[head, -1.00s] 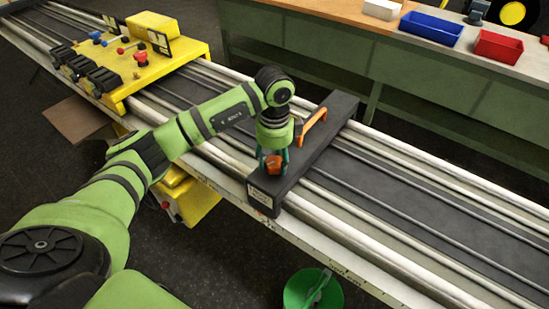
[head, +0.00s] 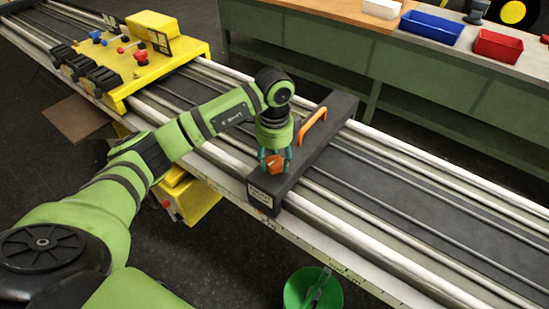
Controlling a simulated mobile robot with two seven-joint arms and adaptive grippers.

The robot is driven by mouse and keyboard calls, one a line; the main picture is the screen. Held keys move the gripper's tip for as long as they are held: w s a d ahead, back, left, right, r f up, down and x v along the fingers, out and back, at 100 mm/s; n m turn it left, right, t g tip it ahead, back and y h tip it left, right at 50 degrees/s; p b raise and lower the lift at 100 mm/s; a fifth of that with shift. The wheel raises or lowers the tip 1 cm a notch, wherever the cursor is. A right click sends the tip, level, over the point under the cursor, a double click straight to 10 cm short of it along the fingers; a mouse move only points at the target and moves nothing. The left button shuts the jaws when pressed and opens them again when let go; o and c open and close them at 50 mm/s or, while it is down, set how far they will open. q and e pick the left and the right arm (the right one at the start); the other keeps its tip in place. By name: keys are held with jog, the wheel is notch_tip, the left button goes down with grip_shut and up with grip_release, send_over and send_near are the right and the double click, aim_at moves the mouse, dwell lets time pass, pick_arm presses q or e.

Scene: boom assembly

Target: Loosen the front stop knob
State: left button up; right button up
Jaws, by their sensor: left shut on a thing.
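The front stop is a dark bar (head: 318,150) lying across the rails, with an orange handle (head: 312,126) on top. An orange knob (head: 274,164) sits on the near end of the bar. My left gripper (head: 274,161) points down over that end, with its teal fingers on both sides of the knob, shut on it. The fingers partly cover the knob. My right gripper is not in view.
A yellow carriage (head: 150,67) with black clamps and red and blue knobs stands on the rails at upper left. A green bucket (head: 313,291) is on the floor below the rails. A bench behind holds a blue bin (head: 431,28) and a red bin (head: 498,46). The rails right of the bar are clear.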

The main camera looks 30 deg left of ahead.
aim_at(275, 161)
pick_arm(q)
jog(key=o, duration=1.2)
jog(key=shift+f, duration=0.1)
jog(key=shift+c, duration=0.2)
notch_tip(275, 161, up, 12)
